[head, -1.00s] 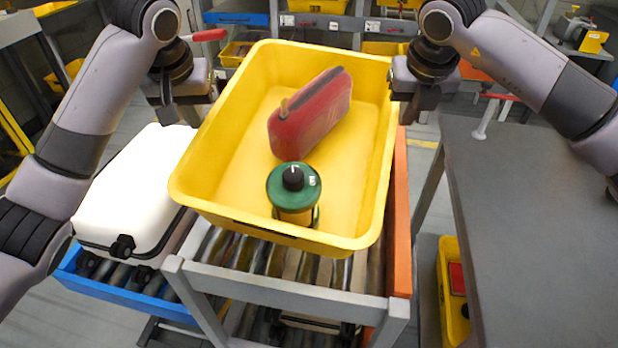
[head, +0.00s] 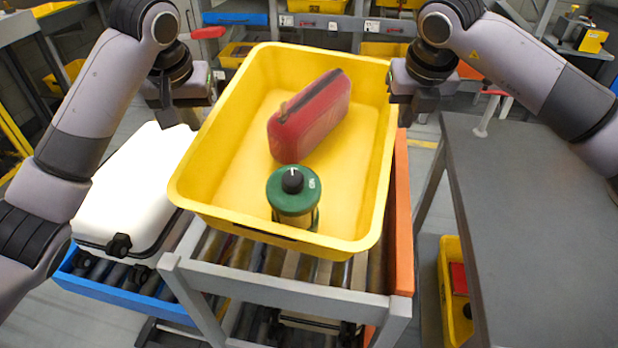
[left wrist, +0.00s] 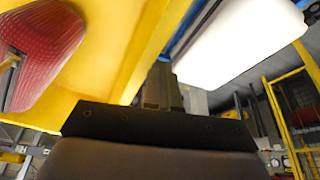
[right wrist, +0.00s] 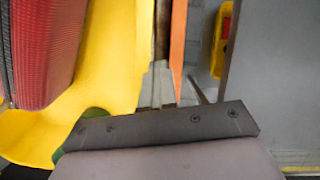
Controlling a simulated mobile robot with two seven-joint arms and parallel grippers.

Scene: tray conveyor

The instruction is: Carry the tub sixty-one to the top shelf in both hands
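A yellow tub (head: 228,133) stands over the roller conveyor in the middle of the head view, turned slightly. I cannot tell whether it touches the rollers, and I see no readable number on it. The tub wall also shows in the left wrist view (left wrist: 128,62) and the right wrist view (right wrist: 125,60).
A white case (head: 140,190) lies on a blue-framed roller conveyor (head: 125,295) at the left. An orange rail (head: 401,215) runs along the tub's right side. A grey table (head: 540,230) fills the right. Shelving with yellow bins (head: 237,54) stands behind.

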